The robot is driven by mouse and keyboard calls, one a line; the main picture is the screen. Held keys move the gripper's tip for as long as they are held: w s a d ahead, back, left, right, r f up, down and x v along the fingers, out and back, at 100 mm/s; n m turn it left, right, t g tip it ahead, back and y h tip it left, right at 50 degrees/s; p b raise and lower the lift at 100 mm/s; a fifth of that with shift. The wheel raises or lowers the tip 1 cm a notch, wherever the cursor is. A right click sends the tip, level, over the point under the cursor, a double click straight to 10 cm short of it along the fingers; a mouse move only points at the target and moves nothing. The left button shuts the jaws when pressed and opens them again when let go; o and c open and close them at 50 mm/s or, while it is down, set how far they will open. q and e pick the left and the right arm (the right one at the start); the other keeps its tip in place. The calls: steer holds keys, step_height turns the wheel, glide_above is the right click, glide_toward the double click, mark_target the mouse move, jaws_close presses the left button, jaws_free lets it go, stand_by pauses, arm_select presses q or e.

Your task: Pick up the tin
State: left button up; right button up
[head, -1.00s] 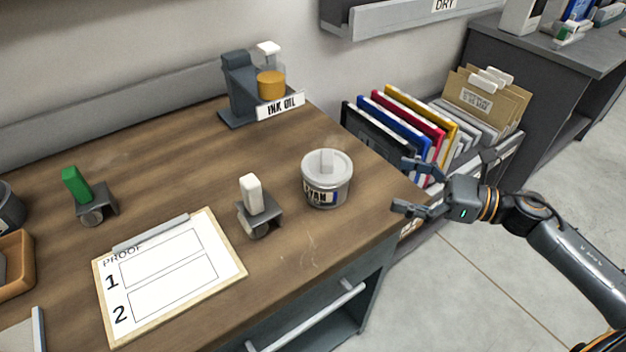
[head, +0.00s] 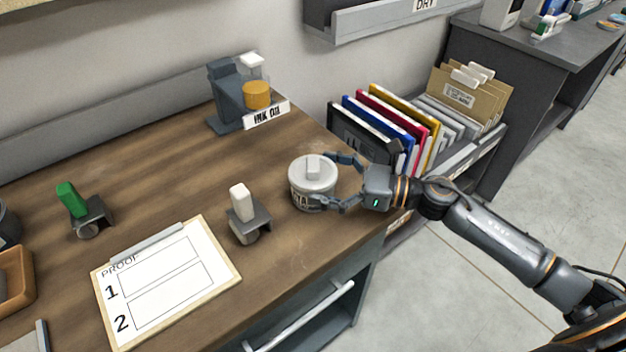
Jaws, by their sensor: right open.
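The tin (head: 311,182) is a round grey can with a pale lid and a block-shaped knob on top. It stands upright near the right edge of the wooden worktop, its label partly hidden. My right gripper (head: 338,181) reaches in from the right with its fingers open, one at the far side of the tin and one at the near side. I cannot tell whether the fingers touch it. My left gripper is not in view.
A white-handled roller (head: 241,213) stands just left of the tin. A green-handled roller (head: 78,208), a proof clipboard (head: 168,278) and an ink oil dispenser (head: 238,95) are also on the worktop (head: 165,165). Upright coloured folders (head: 392,125) stand beyond its right edge.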

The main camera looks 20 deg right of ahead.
steer(key=shift+x, duration=1.05)
steer(key=shift+d, duration=0.1)
steer(key=shift+c, duration=0.4)
steer(key=c, duration=1.5)
steer(key=shift+r, duration=0.2)
